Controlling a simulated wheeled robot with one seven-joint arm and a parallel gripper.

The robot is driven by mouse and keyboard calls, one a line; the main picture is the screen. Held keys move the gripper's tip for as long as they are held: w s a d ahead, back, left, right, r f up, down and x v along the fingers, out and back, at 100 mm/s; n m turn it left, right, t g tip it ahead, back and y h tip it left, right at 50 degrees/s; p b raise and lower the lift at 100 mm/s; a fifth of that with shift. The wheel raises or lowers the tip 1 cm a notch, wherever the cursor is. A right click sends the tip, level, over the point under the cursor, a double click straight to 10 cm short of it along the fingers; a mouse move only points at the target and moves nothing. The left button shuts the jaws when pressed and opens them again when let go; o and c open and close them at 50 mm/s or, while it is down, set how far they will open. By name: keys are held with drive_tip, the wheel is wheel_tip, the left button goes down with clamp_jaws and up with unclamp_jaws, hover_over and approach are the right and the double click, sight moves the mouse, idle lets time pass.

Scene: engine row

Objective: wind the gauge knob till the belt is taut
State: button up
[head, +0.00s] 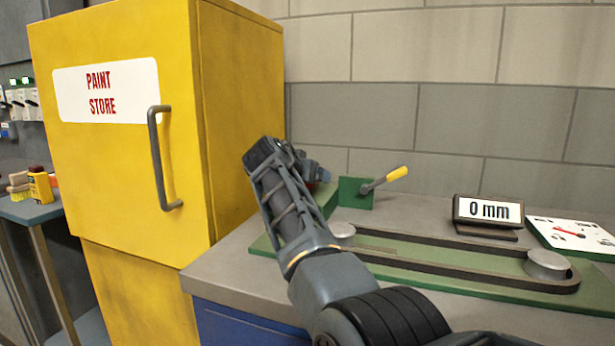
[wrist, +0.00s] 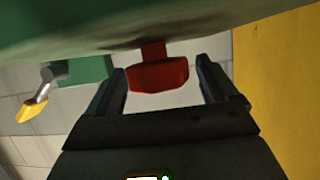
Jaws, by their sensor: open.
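A red knob (wrist: 157,76) hangs on a short red stem from a green surface (wrist: 80,22) in the wrist view. My gripper (wrist: 162,70) is open, with one finger on each side of the knob and gaps between. In the head view my gripper (head: 318,172) is at the back of the bench, its fingers small and the knob mostly hidden. The dark belt (head: 440,285) loops around two grey pulleys, the left (head: 343,231) partly behind my arm. A display (head: 489,211) reads 0 mm. A white dial (head: 580,236) with a red needle lies at right.
A yellow-handled crank (head: 385,179) on a green block (head: 353,193) stands right of my gripper; it also shows in the wrist view (wrist: 38,98). A yellow paint store cabinet (head: 120,190) stands close at left. A brick wall (head: 450,110) closes the back.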

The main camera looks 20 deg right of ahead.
drive_tip(key=c, duration=1)
drive_tip(key=shift+o, duration=0.2)
drive_tip(key=shift+f+b, duration=0.25)
drive_tip(key=shift+b, duration=0.4)
drive_tip(key=shift+r+m+g+h+b, duration=0.1)
drive_tip(key=shift+m+g+h+b, duration=0.3)
drive_tip(key=shift+m+g+b, duration=0.15)
drive_tip(key=shift+r, duration=0.1)
drive_tip(key=o, duration=1)
drive_tip(key=shift+c, duration=0.2)
drive_tip(key=shift+p+v, duration=0.3)
drive_tip(key=shift+v, duration=3.55)
